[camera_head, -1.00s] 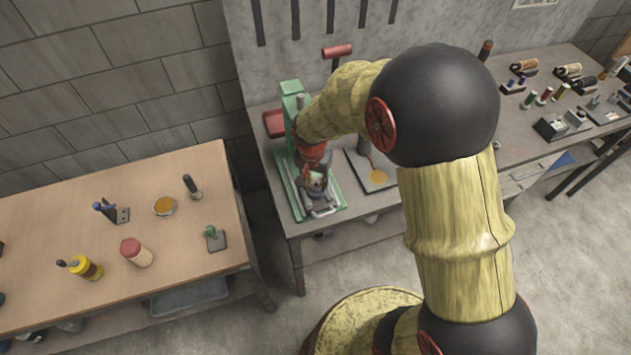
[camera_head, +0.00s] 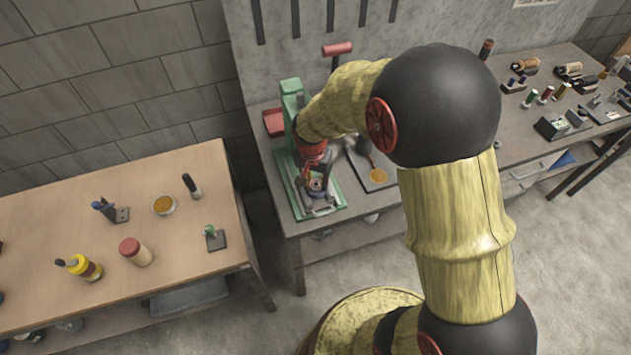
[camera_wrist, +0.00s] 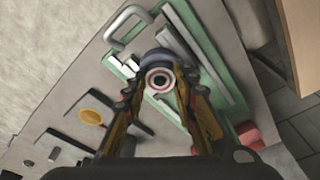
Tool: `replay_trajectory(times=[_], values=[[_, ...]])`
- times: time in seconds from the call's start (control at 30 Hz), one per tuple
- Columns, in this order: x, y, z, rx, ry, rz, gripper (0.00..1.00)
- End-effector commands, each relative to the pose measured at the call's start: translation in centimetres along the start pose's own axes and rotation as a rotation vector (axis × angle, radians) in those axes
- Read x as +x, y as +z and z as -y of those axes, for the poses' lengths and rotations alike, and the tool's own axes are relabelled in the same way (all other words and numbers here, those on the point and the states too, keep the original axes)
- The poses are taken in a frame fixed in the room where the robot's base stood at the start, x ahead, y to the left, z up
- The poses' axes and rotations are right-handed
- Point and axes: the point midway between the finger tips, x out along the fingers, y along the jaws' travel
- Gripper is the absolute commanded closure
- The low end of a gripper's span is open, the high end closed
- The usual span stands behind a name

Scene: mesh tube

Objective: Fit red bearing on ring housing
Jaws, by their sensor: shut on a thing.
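My gripper (camera_wrist: 157,82) points down over the green-edged fixture base (camera_head: 333,209) on the grey bench, and its two fingers are closed around a small round part. In the wrist view this part shows a pale face with a reddish ring and dark centre, and I take it for the red bearing (camera_wrist: 160,79). A blue-grey ring (camera_wrist: 155,57) shows right at the fingertips beyond it, and it may be the ring housing. The bearing and this ring overlap in the view. I cannot tell whether they touch or are seated. In the head view my wrist hides most of this.
A green column (camera_head: 291,92) and a red box (camera_head: 274,122) stand behind the fixture. A dark plate with an orange disc (camera_head: 378,175) lies to its right. The wooden table (camera_head: 60,225) at the left holds several small items.

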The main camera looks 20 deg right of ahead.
Motion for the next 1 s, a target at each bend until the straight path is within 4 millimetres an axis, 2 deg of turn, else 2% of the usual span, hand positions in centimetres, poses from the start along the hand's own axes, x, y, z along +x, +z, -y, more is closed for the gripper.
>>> replay_trajectory(times=[0.5,0.53,0.9,1.0], values=[[0.11,0.08,-0.05,0.0,0.001,0.002,0.99],[0.11,0.08,-0.05,0.0,0.001,0.002,0.72],[0.1,0.06,-0.04,0.0,0.001,0.001,0.51],[0.08,0.05,-0.03,0.0,0.001,0.001,0.51]])
